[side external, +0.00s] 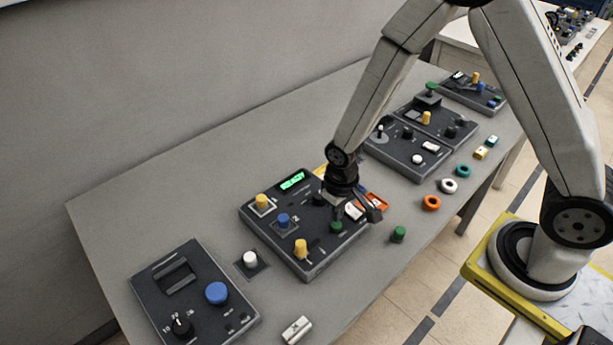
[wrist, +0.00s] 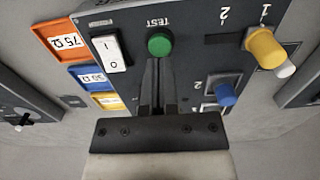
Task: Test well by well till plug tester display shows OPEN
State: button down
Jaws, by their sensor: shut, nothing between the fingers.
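The dark plug tester (side external: 268,232) sits mid-table with a lit green display (side external: 292,180); its text is too small to read surely. Yellow (side external: 262,201) and blue (side external: 283,221) plugs stand on its left part. A yellow knob (side external: 301,247) stands near its front; the wrist view shows it (wrist: 262,48) at a slot marked 1 and 2. My gripper (wrist: 157,62) is shut and empty, its fingertips just short of the green TEST button (wrist: 159,44) in the picture; contact cannot be told. The button also shows in the side view (side external: 336,227). A rocker switch (wrist: 110,50) is beside it.
Orange (wrist: 63,42), blue (wrist: 88,76) and yellow (wrist: 107,101) trays adjoin the tester. A loose green plug (side external: 398,234) lies right of it. A blue-knobbed box (side external: 195,300) stands front left, a white plug (side external: 250,259) between. More panels (side external: 415,160) stand behind, with rings nearby.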

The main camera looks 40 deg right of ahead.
jog(key=shift+f, duration=1.25)
dwell(0.8)
jog(key=shift+r, duration=3.2)
jog(key=shift+d+r, duration=0.1)
jog(key=shift+r, duration=0.1)
jog(key=s+d+r+t, duration=0.2)
jog(key=s+d+r, duration=0.4)
jog(key=r, duration=0.3)
jog(key=shift+d+t, duration=0.3)
dwell(1.4)
